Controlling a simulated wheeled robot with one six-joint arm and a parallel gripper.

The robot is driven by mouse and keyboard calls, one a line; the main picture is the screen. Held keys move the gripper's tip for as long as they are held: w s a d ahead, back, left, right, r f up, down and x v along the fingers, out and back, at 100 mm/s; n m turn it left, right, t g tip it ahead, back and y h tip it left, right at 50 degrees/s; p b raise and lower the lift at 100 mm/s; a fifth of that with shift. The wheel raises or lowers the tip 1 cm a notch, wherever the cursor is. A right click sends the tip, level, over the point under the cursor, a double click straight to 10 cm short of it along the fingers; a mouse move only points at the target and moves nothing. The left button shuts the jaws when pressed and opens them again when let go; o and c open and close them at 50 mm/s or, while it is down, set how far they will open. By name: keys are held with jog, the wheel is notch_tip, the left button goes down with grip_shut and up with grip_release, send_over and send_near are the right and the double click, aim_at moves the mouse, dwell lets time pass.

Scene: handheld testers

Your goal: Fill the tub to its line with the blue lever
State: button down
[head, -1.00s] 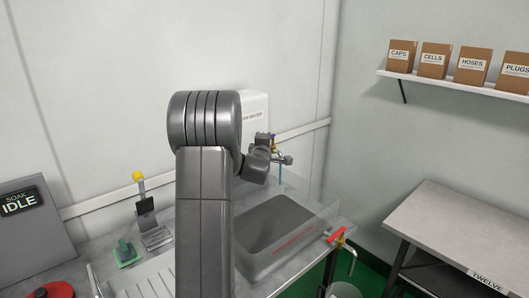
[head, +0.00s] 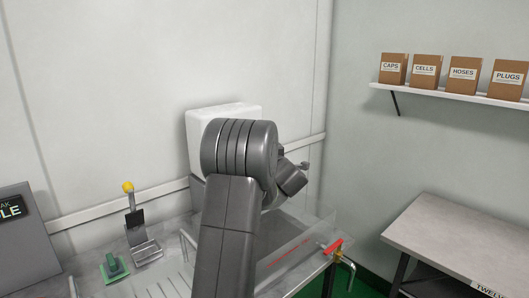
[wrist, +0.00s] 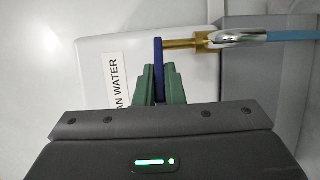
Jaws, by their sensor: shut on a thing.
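In the wrist view my gripper (wrist: 160,84) is shut on the blue lever (wrist: 158,50), a green finger on each side. The lever joins a brass valve (wrist: 187,43) with a silver spout (wrist: 238,37). A light-blue stream of water (wrist: 290,35) leaves the spout. The white water tank (wrist: 95,50) is behind; it also shows in the head view (head: 195,140). The clear tub (head: 318,228) has a red line (head: 290,252). My arm hides the gripper, lever and much of the tub in the head view; I cannot tell the water level.
A red-handled tap (head: 334,247) is on the tub's right side. A yellow-knobbed lever (head: 128,188) and a green-based switch (head: 114,267) stand left on the bench. A grey table (head: 450,240) is at the right, with a shelf of boxes (head: 455,92) above.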

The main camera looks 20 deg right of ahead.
jog(key=shift+s+d+f+n+y+p, duration=0.15)
jog(key=shift+d+n+y+p, duration=0.2)
jog(key=shift+n+y+p, duration=0.6)
jog(key=shift+s+d+r+n+y+p, duration=0.1)
jog(key=shift+d+n+y+p, duration=0.3)
jog(key=shift+y, duration=0.85)
jog(key=shift+f+n+y, duration=0.1)
jog(key=shift+n+y, duration=0.15)
jog(key=shift+y, duration=0.05)
jog(key=c, duration=1.5)
grip_release()
jog(key=v, duration=1.3)
jog(key=shift+s+r+b, duration=0.3)
jog(key=shift+s+b, duration=0.05)
jog(key=shift+o, duration=0.3)
jog(key=shift+d, duration=0.1)
